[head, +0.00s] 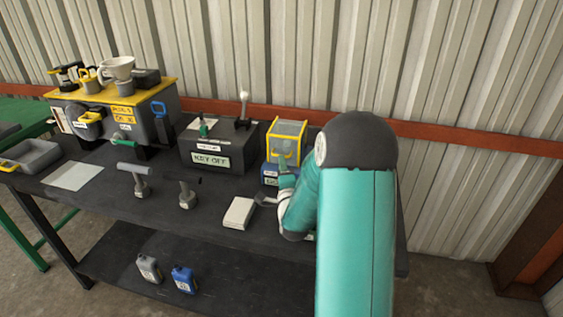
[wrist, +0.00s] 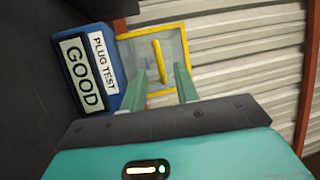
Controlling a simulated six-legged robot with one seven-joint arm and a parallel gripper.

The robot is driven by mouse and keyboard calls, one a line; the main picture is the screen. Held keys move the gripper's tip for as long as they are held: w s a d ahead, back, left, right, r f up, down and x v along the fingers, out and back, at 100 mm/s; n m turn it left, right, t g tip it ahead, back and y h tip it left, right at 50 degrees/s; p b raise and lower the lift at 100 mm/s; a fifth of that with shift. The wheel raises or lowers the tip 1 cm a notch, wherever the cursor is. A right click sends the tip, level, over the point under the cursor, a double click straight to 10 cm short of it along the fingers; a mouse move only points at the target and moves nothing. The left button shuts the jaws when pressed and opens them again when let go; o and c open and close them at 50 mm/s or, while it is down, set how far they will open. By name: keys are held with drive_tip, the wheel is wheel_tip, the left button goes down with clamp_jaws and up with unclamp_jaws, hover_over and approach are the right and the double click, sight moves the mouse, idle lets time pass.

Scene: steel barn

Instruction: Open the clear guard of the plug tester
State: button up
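The plug tester (head: 270,175) is a small blue box on the dark bench, right of the KEY OFF box. In the wrist view the plug tester (wrist: 75,45) has labels reading PLUG TEST and GOOD. Its clear guard (head: 289,130) has a yellow frame and sits at the tester's top. In the wrist view the guard (wrist: 180,32) shows a yellow handle bar (wrist: 157,55). My gripper (wrist: 162,82) is open, its two green fingers apart on either side of the bar's lower end in the picture. I cannot tell whether they touch it.
The KEY OFF box (head: 220,154) with a lever stands left of the tester. A white block (head: 239,213) and two handled tools (head: 187,195) lie toward the front. A yellow-topped machine (head: 110,115) stands at the left. The corrugated wall (head: 450,70) is close behind.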

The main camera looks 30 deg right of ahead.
sight(286, 144)
drive_tip(key=x, duration=0.2)
drive_tip(key=shift+w+d+r, duration=0.1)
drive_tip(key=shift+w+d, duration=0.1)
drive_tip(key=shift+w, duration=0.15)
clamp_jaws()
drive_tip(key=shift+r, duration=0.15)
